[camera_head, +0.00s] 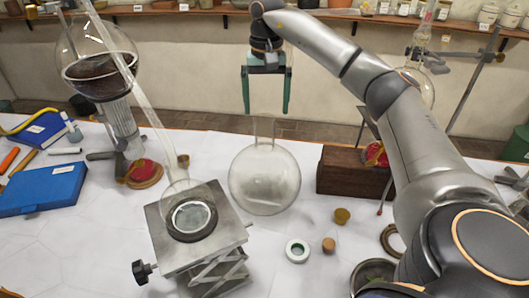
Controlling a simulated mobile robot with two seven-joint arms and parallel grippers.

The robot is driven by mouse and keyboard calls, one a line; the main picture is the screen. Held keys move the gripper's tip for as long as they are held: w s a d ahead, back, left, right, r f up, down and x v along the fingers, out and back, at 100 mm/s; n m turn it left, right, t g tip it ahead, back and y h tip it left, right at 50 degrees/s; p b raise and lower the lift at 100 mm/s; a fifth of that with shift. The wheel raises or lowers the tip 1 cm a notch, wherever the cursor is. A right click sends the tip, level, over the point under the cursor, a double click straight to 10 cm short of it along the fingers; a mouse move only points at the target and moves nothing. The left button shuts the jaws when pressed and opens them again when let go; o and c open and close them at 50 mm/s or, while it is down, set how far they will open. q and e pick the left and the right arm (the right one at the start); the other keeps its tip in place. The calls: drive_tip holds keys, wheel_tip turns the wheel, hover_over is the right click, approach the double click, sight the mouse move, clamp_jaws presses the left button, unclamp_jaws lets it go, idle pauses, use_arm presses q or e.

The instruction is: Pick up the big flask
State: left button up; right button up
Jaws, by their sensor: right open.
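A big round clear glass flask (264,182) stands upright on the white table, near the middle of the view. Its narrow neck points up. My right gripper (265,110) is open and hangs with its fingers pointing down, at the flask's neck in the picture. The fingertips show to either side of and slightly above the neck's top. I cannot tell how far apart in depth they are. My left gripper is not in view.
A lab jack (200,235) stands close left of the flask, holding a small flask (185,195) joined to a glass tube. A wooden box (352,172) stands close right. A tape roll (297,250) and corks (329,244) lie in front. A blue case (42,188) lies far left.

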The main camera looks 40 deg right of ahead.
sight(265, 132)
drive_tip(key=f, duration=0.4)
drive_tip(key=a+f, duration=0.1)
drive_tip(key=f, duration=0.2)
drive_tip(key=shift+s, duration=0.35)
drive_tip(key=shift+f, duration=0.5)
clamp_jaws()
drive_tip(key=shift+r, duration=0.15)
